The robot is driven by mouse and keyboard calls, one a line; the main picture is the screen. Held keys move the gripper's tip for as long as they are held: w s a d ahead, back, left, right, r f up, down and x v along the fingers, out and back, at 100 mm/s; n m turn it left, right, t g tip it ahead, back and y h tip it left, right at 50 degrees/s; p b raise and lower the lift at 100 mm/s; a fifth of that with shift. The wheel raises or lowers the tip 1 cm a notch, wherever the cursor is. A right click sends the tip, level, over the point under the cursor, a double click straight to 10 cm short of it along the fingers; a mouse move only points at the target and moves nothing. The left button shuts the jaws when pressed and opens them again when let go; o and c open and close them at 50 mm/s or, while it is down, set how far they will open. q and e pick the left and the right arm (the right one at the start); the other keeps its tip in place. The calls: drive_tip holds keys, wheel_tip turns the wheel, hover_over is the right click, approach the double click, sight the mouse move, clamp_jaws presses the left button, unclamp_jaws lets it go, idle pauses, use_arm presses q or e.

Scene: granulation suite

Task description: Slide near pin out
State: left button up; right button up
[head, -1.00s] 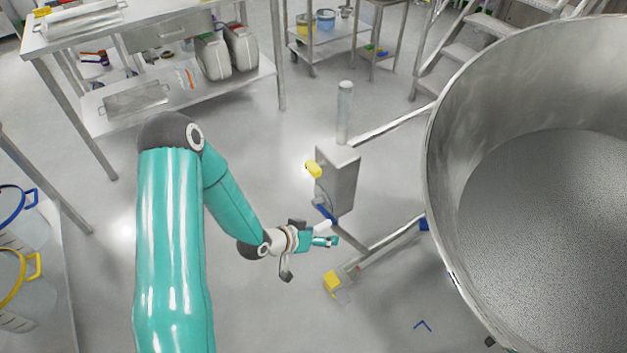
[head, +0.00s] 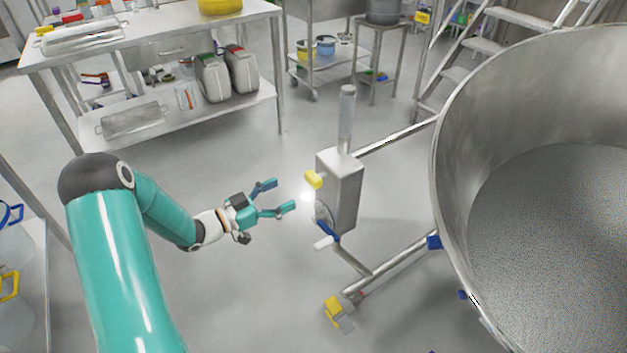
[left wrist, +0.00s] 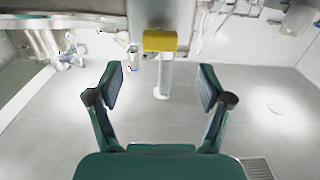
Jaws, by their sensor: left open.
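The near pin shows as a yellow-headed pin (head: 313,180) on the left side of the upright steel box (head: 343,190) of the lifting stand. In the left wrist view the yellow head (left wrist: 160,40) is at top centre, ahead of and between the fingers. My left gripper (head: 280,195) is open and empty, to the left of the pin, its fingers pointing towards it with a gap between. The left wrist view shows both fingers (left wrist: 160,78) spread. The pin's shaft is hidden. My right gripper is out of view.
A blue crank (head: 328,230) with a white grip sits on the box below the pin. A large steel bowl (head: 438,180) fills the right side. A yellow pedal-like part (head: 333,308) is near the floor. A steel table (head: 150,30) stands at back left. Open floor lies around the gripper.

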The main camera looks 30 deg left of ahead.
sight(309, 182)
use_arm(q)
drive_tip(key=x, duration=0.9)
drive_tip(key=shift+w+d, duration=0.15)
drive_tip(key=shift+w, duration=0.15)
clamp_jaws()
